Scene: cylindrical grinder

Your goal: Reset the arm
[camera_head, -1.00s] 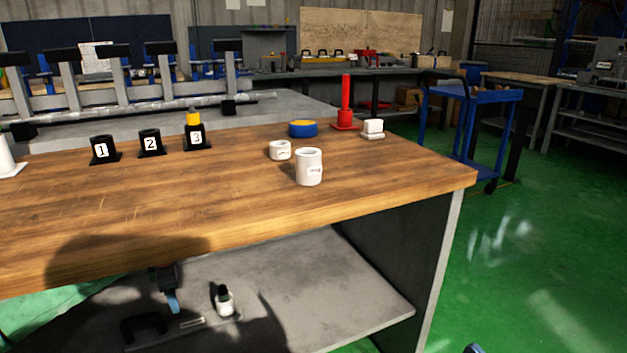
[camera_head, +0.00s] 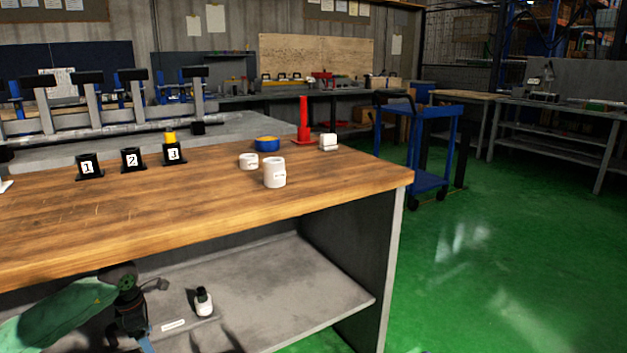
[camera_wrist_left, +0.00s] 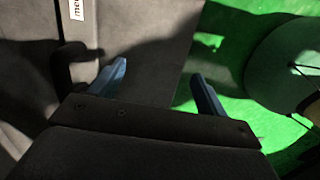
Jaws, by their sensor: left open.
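My left arm comes in at the lower left of the head view, in front of the workbench's lower shelf. In the head view the left gripper's fingers are mostly cut off by the bottom edge. In the left wrist view the left gripper (camera_wrist_left: 158,88) has its two blue fingers spread apart with nothing between them. Dark grey surface lies behind the left finger and green floor behind the right one. My right gripper is in neither view.
A small bottle (camera_head: 203,302) stands on the lower shelf (camera_head: 290,285). A blue cart (camera_head: 420,150) stands right; green floor is open there.

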